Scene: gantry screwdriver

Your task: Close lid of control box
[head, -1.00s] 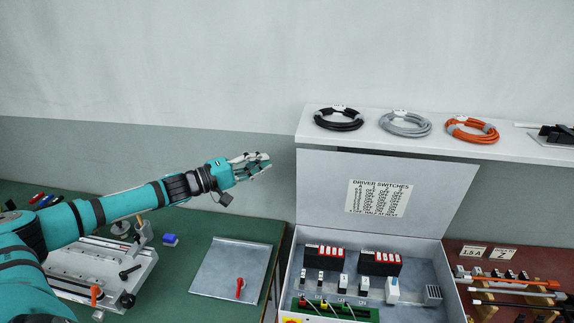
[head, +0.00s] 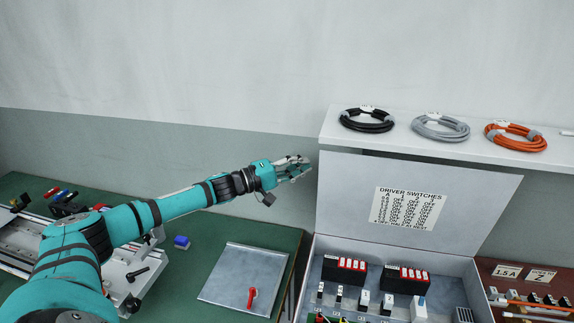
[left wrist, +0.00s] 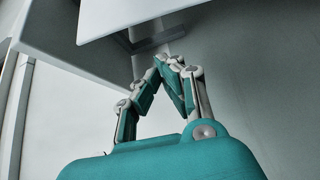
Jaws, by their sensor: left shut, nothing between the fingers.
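The control box (head: 309,275) is a grey metal box at the lower right of the head view. Its lid (head: 345,215) stands open, tilted up at the back, with a white label headed DRIVER SWITCHES (head: 408,208) on its inner face. My left gripper (head: 308,166) is shut and empty, just left of the lid's upper left corner in the head view. A gap shows between them there. In the left wrist view my left gripper (left wrist: 162,60) points at pale panel edges, one of which may be the lid. My right gripper is not in view.
A white shelf (head: 345,142) with black, grey and orange cable coils runs behind and above the lid. Switch modules (head: 345,270) sit inside the box. A flat metal plate with a red handle (head: 251,297) lies on the green table (head: 215,225).

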